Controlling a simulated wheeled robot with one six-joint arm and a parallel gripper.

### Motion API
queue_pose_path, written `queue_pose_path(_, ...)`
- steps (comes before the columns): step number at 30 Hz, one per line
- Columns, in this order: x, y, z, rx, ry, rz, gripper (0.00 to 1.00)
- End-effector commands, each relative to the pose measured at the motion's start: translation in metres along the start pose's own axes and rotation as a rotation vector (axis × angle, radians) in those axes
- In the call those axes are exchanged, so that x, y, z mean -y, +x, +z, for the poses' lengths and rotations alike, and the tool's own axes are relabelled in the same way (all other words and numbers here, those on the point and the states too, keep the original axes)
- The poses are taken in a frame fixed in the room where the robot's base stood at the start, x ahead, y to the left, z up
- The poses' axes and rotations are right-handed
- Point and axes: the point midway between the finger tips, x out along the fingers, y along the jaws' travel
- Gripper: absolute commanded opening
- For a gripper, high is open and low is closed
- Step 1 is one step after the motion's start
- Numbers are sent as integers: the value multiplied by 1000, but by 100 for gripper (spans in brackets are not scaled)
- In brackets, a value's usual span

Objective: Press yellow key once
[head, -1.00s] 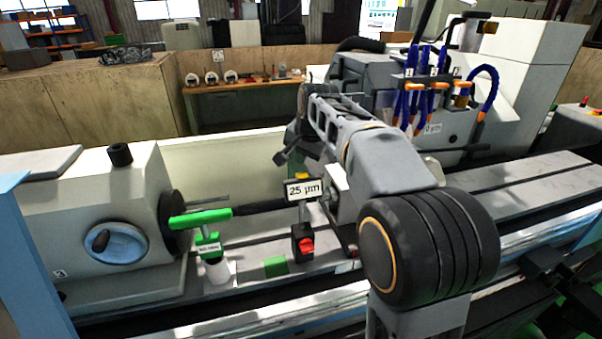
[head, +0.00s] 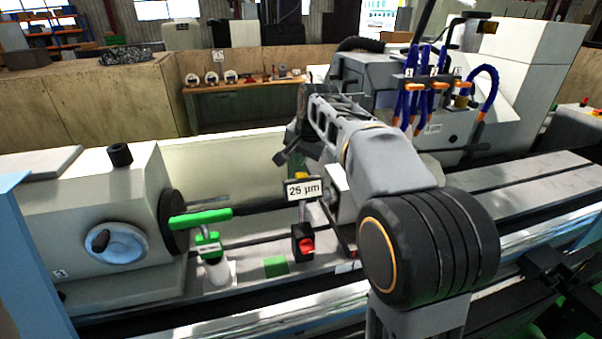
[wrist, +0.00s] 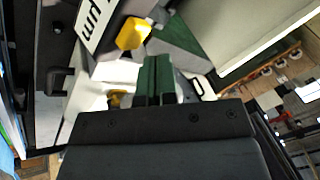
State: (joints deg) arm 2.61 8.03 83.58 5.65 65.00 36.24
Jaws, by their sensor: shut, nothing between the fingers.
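The yellow key (wrist: 134,34) shows in the wrist view just above and left of my fingertips, beside a white label ending in "µm". In the head view a small yellow patch (head: 301,175) sits on top of the "25 µm" display (head: 304,189). My gripper (wrist: 156,58) has its two dark green fingers together, with nothing between them. A gap shows between the fingertips and the yellow key in the picture; depth and contact are hard to tell. In the head view my arm's end is small and dark near the display, and the fingers are not clear.
A black block with a red button (head: 306,245) is below the display. A green-handled part (head: 201,218) is to the left, by the grey headstock (head: 95,215). Blue hoses (head: 418,95) stand behind my arm. A second yellowish part (wrist: 119,99) shows left of the fingers.

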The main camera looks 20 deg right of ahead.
Motion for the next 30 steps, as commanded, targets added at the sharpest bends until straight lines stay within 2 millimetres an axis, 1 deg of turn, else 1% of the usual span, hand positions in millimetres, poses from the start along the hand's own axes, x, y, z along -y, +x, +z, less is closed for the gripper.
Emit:
queue_pose_path(8,0,1,0,0,0,0,0)
queue_pose_path(16,-4,6,4,0,0,0,0)
queue_pose_path(30,-5,6,4,0,0,0,0)
